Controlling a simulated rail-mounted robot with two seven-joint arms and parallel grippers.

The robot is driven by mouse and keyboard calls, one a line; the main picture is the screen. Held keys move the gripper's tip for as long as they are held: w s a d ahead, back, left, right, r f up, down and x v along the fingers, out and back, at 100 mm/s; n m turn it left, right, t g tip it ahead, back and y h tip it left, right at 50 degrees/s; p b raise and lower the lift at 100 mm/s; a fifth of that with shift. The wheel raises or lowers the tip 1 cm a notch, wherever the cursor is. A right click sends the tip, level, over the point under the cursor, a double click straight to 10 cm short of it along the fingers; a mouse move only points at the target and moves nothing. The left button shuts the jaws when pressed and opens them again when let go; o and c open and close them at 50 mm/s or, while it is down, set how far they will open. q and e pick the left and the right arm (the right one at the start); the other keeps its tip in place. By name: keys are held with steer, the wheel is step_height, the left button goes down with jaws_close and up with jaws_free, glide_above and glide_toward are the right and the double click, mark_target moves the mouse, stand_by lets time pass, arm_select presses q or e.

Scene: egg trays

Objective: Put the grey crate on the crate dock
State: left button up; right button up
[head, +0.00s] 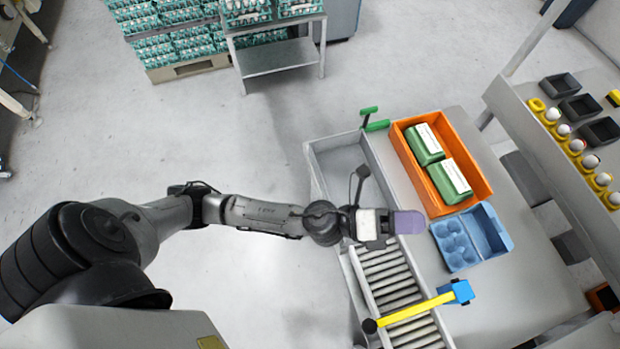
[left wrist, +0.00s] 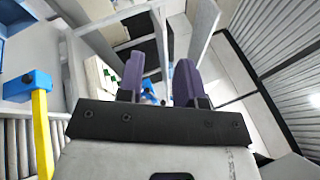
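The grey crate (head: 322,164) looks like the open, light grey box at the far end of the roller conveyor, left of the orange crate. My left arm partly covers its near side. My left gripper (head: 408,222) has purple fingers and hangs near the crate's near right corner, over the conveyor's edge. In the left wrist view its two fingers (left wrist: 159,80) stand apart with nothing seen held between them. I cannot tell whether it touches anything. No part is clearly marked as the crate dock. My right gripper is not in view.
An orange crate (head: 478,184) holds green cartons. A blue egg carton (head: 456,240) lies open beside it. A green bracket (head: 376,126) stands by the grey crate. A yellow bar (head: 415,308) with a blue block crosses the rollers (head: 392,278). Shelving with eggs stands right.

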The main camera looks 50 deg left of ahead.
arm_select(q)
steer(key=s+a+f+n+g+y, duration=0.1)
steer(key=s+a+f+n+y, duration=0.1)
steer(key=a+f+n+y, duration=0.7)
steer(key=s+a+f+n+g+y, duration=0.1)
steer(key=s+a+f+n+y, duration=0.35)
steer(key=n, duration=0.95)
steer(key=s+a+f+n+g, duration=0.2)
steer(key=s+f+n+g, duration=0.1)
steer(key=s, duration=0.4)
steer(key=s+a+f+n+g+y, duration=0.1)
steer(key=s+a+f+n+g, duration=0.1)
steer(key=s+g, duration=0.4)
step_height(320, 180, down, 3)
steer(key=shift+s+a+r+n+g, duration=0.15)
steer(key=shift+s+a+n+g, duration=0.15)
steer(key=shift+s+n, duration=0.4)
steer(key=shift+y, duration=0.25)
